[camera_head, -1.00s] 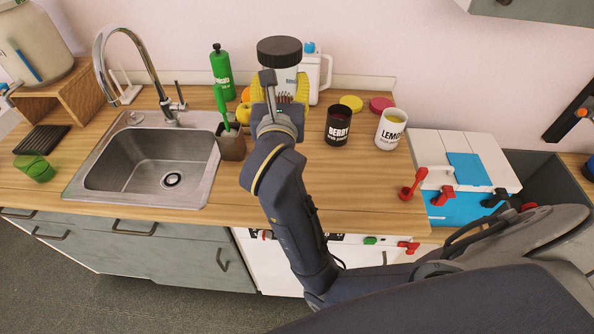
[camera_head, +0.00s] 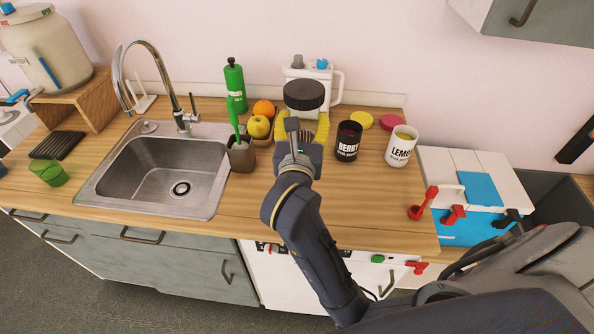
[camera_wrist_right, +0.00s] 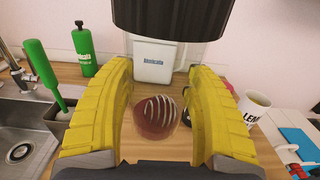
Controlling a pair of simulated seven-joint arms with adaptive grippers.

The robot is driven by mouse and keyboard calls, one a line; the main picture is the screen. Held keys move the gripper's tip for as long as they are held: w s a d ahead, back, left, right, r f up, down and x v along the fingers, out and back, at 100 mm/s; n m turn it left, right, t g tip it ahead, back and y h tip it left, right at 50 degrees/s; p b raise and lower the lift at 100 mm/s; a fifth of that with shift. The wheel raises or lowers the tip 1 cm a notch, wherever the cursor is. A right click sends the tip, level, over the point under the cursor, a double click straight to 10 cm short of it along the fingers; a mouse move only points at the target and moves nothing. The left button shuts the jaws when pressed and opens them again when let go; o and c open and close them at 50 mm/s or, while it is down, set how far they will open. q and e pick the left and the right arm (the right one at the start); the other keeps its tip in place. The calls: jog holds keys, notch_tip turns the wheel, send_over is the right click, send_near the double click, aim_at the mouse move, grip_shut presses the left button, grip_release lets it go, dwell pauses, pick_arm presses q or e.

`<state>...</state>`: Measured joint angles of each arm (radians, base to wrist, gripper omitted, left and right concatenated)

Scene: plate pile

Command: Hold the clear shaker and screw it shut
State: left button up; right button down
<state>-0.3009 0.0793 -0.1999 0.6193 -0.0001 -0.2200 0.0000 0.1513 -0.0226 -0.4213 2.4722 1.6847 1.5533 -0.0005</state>
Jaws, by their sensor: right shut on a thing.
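The clear shaker (camera_wrist_right: 157,118) stands upright between the yellow fingers of my right gripper (camera_head: 302,124), which is shut on its sides. A brown mass with a pale wire coil shows through its wall in the right wrist view. A wide black lid (camera_head: 304,95) sits at the shaker's top; its lower part also fills the top of the right wrist view (camera_wrist_right: 172,15). I cannot tell whether the lid is threaded on, or whether the shaker's base touches the counter. My left gripper is not in view.
A white jug (camera_head: 336,84) stands behind the shaker. An apple (camera_head: 258,127), an orange (camera_head: 264,109) and a green bottle (camera_head: 235,85) are to its left. A black BERRY cup (camera_head: 347,144) and a white LEMON cup (camera_head: 400,148) stand right. The sink (camera_head: 156,170) is farther left.

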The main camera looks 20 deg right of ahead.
notch_tip(320, 180, down, 11)
dwell(0.3)
jog(key=shift+r, duration=0.1)
jog(key=shift+f, duration=2.15)
jog(key=shift+f, duration=0.1)
jog(key=shift+c, duration=2)
grip_release()
jog(key=shift+r, duration=0.2)
jog(key=v, duration=1.2)
jog(key=shift+f, duration=0.1)
